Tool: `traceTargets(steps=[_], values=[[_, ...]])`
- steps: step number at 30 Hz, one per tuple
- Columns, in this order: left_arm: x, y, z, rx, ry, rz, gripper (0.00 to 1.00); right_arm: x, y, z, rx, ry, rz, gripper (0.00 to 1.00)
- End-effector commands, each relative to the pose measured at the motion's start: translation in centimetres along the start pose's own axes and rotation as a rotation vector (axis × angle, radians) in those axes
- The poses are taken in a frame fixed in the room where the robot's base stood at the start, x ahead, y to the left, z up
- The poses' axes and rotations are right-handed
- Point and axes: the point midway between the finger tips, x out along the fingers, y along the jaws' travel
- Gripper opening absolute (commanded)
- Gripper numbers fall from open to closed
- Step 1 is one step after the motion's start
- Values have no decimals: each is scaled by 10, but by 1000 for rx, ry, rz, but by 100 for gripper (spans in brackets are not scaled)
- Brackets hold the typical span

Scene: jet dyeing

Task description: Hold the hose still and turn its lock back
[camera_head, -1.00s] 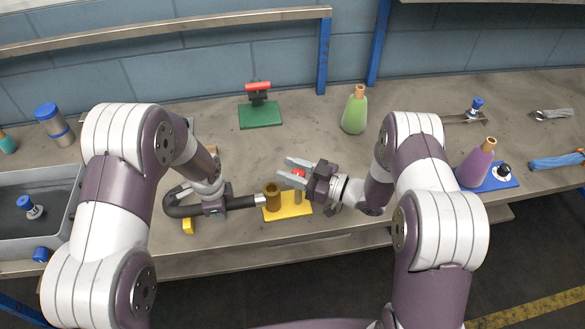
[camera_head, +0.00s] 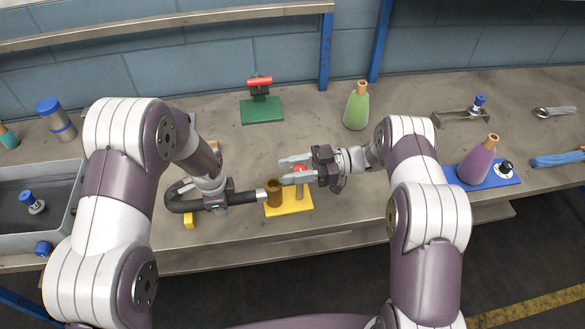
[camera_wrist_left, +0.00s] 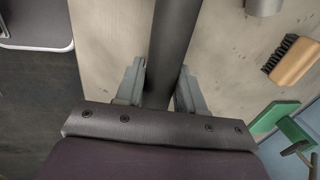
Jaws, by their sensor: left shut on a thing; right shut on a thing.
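The black hose (camera_head: 185,206) curves out and ends in a pale metal tip (camera_head: 262,195) at a brass fitting (camera_head: 274,193) on a yellow base (camera_head: 290,208). My left gripper (camera_head: 229,196) is shut on the hose's straight part; in the left wrist view the hose (camera_wrist_left: 172,45) runs between both fingers (camera_wrist_left: 160,85). The lock, a red-topped post (camera_head: 300,168), stands upright on the yellow base beside the fitting. My right gripper (camera_head: 284,170) is shut on the lock, fingers on either side of its red top and pointing left. The fingers partly hide the lock.
A green stand with a red handle (camera_head: 262,108) and a green bottle (camera_head: 357,107) stand behind. A purple bottle (camera_head: 478,162) is on a blue base at right. A grey tub (camera_head: 70,215) is at left. A wooden brush (camera_wrist_left: 292,60) shows in the left wrist view.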

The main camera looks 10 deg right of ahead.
Motion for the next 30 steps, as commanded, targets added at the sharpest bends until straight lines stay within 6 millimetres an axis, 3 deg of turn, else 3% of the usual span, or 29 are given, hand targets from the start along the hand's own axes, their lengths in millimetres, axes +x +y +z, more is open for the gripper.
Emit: traceTargets(steps=[14, 15, 16, 26, 30], values=[[1, 1, 0, 0, -1, 3, 7, 0, 0, 0, 0, 0, -13, 9], [1, 1, 0, 0, -1, 3, 7, 0, 0, 0, 0, 0, -13, 49], [1, 1, 0, 0, -1, 3, 7, 0, 0, 0, 0, 0, -13, 59], [1, 1, 0, 0, -1, 3, 7, -3, 0, 0, 0, 0, -10, 61], [1, 1, 0, 0, -1, 3, 7, -28, 0, 0, -1, 0, -7, 61]])
